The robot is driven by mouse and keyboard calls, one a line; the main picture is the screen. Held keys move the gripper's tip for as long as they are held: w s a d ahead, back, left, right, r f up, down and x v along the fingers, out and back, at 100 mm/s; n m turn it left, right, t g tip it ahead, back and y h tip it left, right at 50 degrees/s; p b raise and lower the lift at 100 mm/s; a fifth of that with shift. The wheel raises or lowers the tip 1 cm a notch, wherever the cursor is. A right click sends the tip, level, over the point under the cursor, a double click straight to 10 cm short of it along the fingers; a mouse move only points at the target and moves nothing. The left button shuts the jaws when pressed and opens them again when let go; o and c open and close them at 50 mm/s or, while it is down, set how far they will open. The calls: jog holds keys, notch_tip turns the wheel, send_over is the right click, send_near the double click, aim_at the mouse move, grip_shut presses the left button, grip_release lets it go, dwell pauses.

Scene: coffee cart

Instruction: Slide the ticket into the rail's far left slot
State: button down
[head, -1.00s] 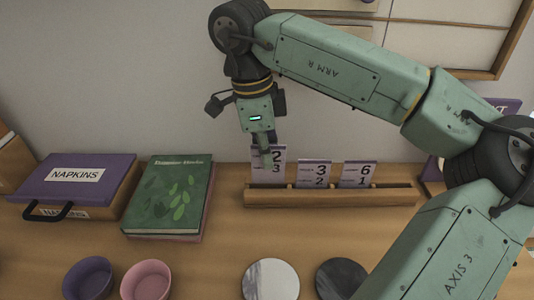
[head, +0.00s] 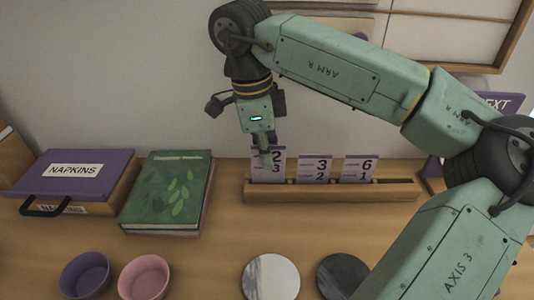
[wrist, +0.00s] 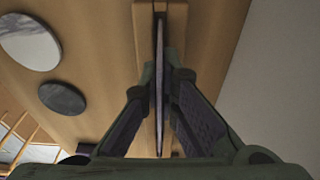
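The ticket (head: 277,170) is a white and purple card with a 2 above a 3. It stands upright at the left end of the wooden rail (head: 330,193), its lower edge behind the rail's front lip. Its top is a little higher than the other tickets' tops. My gripper (head: 265,157) points down and is shut on its upper part. In the wrist view, the ticket (wrist: 159,90) shows edge-on between the fingertips, in line with the rail (wrist: 176,12). How deep it sits in the slot is hidden.
Two other tickets (head: 314,170) (head: 358,169) stand in the rail to the right. A green book (head: 165,190) and a napkins box (head: 75,172) lie to the left. Two bowls (head: 85,275) (head: 144,278) and two round discs (head: 271,277) (head: 341,277) are in front.

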jog(key=shift+f, duration=0.25)
jog(key=shift+f+b, duration=0.4)
jog(key=shift+b, duration=0.1)
jog(key=shift+f, duration=0.2)
jog(key=c, duration=1.7)
grip_release()
jog(key=r, duration=0.4)
jog(key=a+r, duration=0.1)
jog(key=r, duration=0.7)
jog(key=shift+a, duration=0.4)
